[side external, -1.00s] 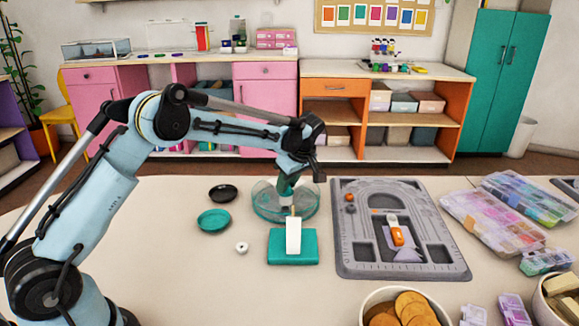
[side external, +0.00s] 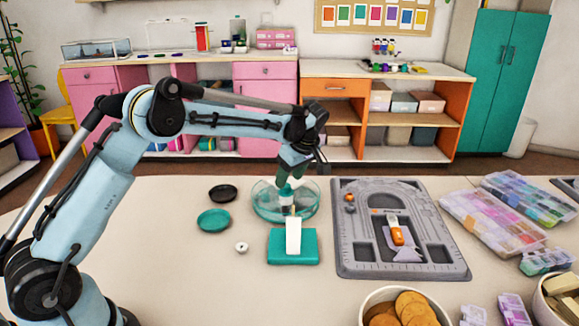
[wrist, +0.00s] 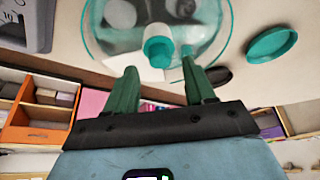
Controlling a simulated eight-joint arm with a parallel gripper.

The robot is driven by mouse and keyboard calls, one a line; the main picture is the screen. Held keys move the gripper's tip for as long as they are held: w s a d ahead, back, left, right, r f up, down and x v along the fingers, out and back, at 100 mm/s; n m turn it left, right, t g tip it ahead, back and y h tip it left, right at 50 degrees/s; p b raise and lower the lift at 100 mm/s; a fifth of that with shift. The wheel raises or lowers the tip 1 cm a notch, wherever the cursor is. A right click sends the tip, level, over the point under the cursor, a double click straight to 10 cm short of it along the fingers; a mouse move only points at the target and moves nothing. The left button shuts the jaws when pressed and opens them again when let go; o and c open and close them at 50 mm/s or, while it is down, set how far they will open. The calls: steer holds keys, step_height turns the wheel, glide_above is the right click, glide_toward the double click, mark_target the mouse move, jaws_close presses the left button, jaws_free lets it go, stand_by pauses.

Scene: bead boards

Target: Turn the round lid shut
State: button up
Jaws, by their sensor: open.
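A round clear dish with a teal rim (side external: 262,210) stands on the table, left of the grey board. A short white piece with a teal round cap (wrist: 158,50) stands up near its middle; I cannot tell whether this cap or the clear round top is the lid. The cap also shows in the side view (side external: 286,191). My gripper (side external: 291,172) is just above the cap, pointing down. In the wrist view my gripper (wrist: 159,62) is open, with one green finger on each side of the cap and nothing held.
A teal block with an upright white card (side external: 293,238) stands close in front of the dish. A teal saucer (side external: 213,220) and a black saucer (side external: 223,193) lie to its left, with a white bead (side external: 241,247). The grey bead board (side external: 350,255) is at its right.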

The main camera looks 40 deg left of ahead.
steer(key=v, duration=0.9)
steer(key=shift+r, duration=0.15)
steer(key=s+d+r+m+t+h, duration=0.25)
steer(key=s+r+m+t, duration=0.2)
steer(key=s+m, duration=0.6)
steer(key=s+d+f+m+t+h, duration=0.1)
steer(key=s+f+m, duration=0.2)
steer(key=s, duration=0.3)
steer(key=s+d+f+m+t+h, duration=0.1)
steer(key=s+d+f+m, duration=0.1)
steer(key=s, duration=0.5)
steer(key=shift+s+f+m+t, duration=0.15)
steer(key=shift+f+m+t, duration=0.35)
steer(key=shift+m, duration=0.65)
